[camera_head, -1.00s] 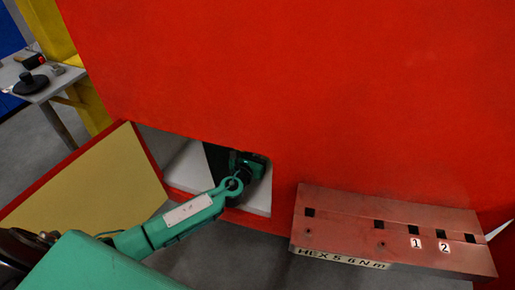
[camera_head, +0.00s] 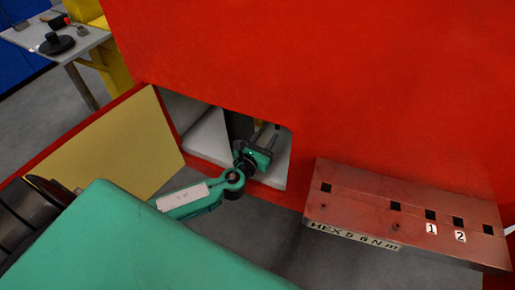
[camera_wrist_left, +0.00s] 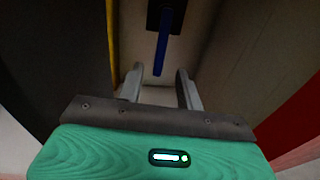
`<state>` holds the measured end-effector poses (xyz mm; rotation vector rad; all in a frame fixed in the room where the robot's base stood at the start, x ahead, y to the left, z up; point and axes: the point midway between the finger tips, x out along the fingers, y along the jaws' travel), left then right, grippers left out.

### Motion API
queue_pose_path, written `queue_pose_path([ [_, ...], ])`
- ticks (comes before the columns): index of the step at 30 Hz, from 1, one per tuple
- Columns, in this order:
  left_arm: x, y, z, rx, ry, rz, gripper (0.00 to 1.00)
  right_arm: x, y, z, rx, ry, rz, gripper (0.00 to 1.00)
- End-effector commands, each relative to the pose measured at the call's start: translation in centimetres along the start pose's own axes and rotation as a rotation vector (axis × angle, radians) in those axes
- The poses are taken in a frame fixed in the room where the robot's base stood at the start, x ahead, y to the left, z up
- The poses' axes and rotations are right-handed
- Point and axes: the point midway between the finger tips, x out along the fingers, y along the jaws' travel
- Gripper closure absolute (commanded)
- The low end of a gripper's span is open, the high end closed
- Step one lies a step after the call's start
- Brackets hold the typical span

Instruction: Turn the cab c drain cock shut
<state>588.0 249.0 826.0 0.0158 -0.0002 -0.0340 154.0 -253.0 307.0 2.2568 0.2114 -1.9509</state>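A dark blue lever (camera_wrist_left: 163,45) hangs straight down from a black block (camera_wrist_left: 166,14) inside the recess, in the left wrist view; it looks like the drain cock handle. My left gripper (camera_wrist_left: 160,80) is open, its two grey fingers apart, with nothing between them. The lever's lower end is just beyond the fingertips, in line with the gap. In the head view my left gripper (camera_head: 267,134) is inside the opening of the red panel, and the lever cannot be made out there. My right gripper is in neither view.
The opening has pale walls (camera_head: 208,135) and a red panel (camera_head: 320,70) around it. An open hatch door (camera_head: 110,150) stands at its left. A yellow strip (camera_wrist_left: 112,40) runs along the recess.

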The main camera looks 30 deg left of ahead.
Motion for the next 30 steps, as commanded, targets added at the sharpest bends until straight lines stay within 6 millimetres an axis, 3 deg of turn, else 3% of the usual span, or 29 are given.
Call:
queue_pose_path([
  [6,-3.6,0.1,-0.1,0.001,0.001,0.0,0.64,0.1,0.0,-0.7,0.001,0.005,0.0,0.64],
  [12,-5.1,0.1,-0.1,0.001,0.001,0.0,0.64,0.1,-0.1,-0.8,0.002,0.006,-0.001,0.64],
  [30,-5.3,0.1,0.0,-0.005,0.001,0.002,0.64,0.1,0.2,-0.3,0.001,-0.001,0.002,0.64],
])
